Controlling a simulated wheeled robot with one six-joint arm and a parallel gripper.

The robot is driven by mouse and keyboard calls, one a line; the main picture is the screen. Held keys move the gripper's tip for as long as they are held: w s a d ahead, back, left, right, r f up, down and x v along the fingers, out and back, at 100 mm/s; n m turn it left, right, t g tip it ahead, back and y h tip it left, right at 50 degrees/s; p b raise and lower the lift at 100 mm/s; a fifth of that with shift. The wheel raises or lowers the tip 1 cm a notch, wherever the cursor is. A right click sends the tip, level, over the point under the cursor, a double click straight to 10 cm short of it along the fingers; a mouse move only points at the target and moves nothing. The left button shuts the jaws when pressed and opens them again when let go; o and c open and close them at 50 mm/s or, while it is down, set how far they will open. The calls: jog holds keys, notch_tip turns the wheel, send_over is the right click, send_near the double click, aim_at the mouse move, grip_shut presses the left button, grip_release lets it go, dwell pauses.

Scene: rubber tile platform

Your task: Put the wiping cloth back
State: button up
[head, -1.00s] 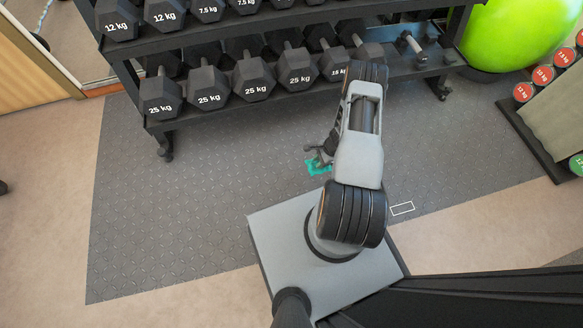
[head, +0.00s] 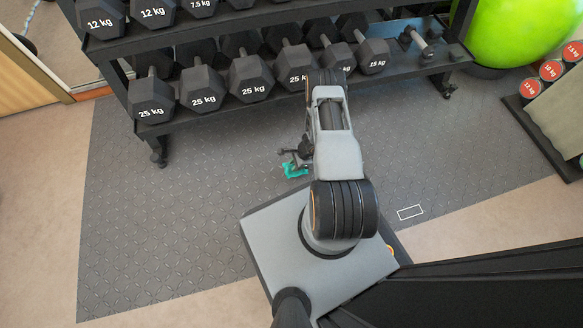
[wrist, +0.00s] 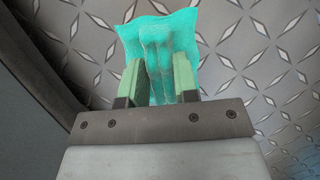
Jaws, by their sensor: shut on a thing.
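The wiping cloth (wrist: 158,40) is teal and bunched up. In the wrist view it is pinched between the two green-padded fingers of my gripper (wrist: 157,82), and its upper part spreads beyond the fingertips. In the head view the cloth (head: 295,170) shows as a small teal patch at my gripper (head: 291,160), left of my arm. It is over the grey rubber floor; its height above the floor is hard to tell. Part of the gripper is hidden behind my arm in the head view.
A white-outlined rectangle (head: 410,212) is marked on the rubber tiles (head: 180,220) right of my arm. A dumbbell rack (head: 220,113) stands ahead, with a green ball (head: 510,35) and another weight rack (head: 545,125) at right. The tiles at left are clear.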

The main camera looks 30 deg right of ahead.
jog(key=f+b, duration=0.2)
jog(key=f, duration=0.1)
jog(key=w+a+f+b, duration=0.1)
jog(key=f, duration=0.1)
jog(key=shift+w+b, duration=0.1)
jog(key=shift+b, duration=0.3)
jog(key=shift+a+r, duration=0.1)
jog(key=o, duration=0.9)
